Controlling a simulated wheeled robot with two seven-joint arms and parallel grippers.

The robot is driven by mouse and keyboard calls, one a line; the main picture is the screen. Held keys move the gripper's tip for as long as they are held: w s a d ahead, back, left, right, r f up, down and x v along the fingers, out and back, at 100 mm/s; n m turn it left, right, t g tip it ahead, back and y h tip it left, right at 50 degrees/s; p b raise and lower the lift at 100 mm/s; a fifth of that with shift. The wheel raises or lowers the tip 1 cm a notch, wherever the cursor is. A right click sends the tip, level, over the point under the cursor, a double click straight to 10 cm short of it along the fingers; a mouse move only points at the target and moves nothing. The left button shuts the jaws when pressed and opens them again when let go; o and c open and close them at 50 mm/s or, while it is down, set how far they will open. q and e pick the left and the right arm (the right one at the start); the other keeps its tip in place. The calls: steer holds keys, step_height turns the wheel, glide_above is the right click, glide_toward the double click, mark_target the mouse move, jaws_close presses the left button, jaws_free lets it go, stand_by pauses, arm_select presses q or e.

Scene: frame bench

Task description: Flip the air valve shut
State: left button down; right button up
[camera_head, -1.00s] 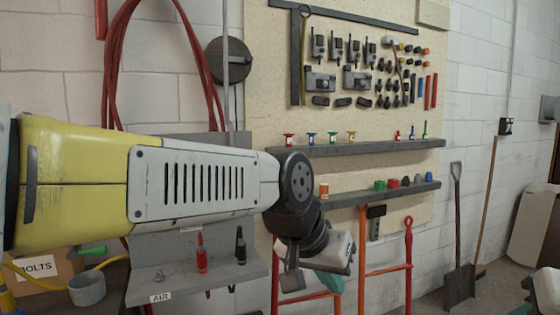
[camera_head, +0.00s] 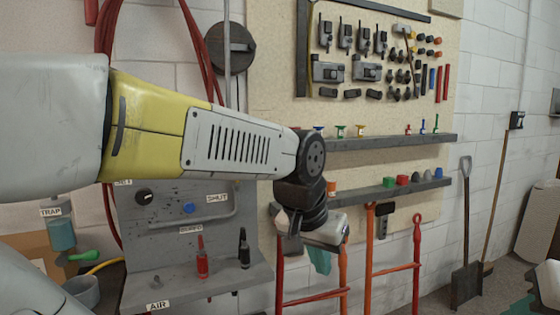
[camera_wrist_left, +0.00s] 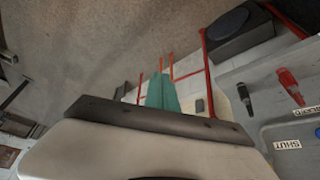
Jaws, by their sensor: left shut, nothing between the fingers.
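A grey panel (camera_head: 150,225) on the wall at left carries a small blue knob (camera_head: 189,208) beside a bent grey pipe (camera_head: 222,219). A SHUT label (camera_head: 217,199) is just right of the knob; it also shows in the left wrist view (camera_wrist_left: 287,145). An AIR label (camera_head: 158,305) is on the shelf edge below. I cannot tell how the valve is turned. My left gripper (camera_head: 319,262), with teal fingers, is shut and empty, right of the panel and apart from it; its fingers show in the wrist view (camera_wrist_left: 162,92). My right gripper (camera_head: 520,308) is partly in view at the lower right edge.
Red hoses (camera_head: 107,40) hang above. Orange ladder-like frames (camera_head: 370,265) stand behind my left gripper. A tool board (camera_head: 280,80) hangs behind.

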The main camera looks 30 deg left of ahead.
arm_select(q)
steer(key=w+a+r+g+y, duration=0.35)
steer(key=w+a+y, duration=0.65)
steer(key=w+a, duration=0.65)
steer(key=w+a+r+y, duration=0.4)
steer(key=w+r+y, duration=0.3)
steer(key=w, duration=0.4)
steer(key=shift+w+r+y, duration=0.35)
steer(key=shift+r+y, duration=0.05)
steer(key=shift+y, duration=0.5)
steer(key=shift+a, duration=0.15)
steer(key=s+a, duration=0.1)
steer(key=a, duration=1.2)
steer(key=shift+s, duration=0.4)
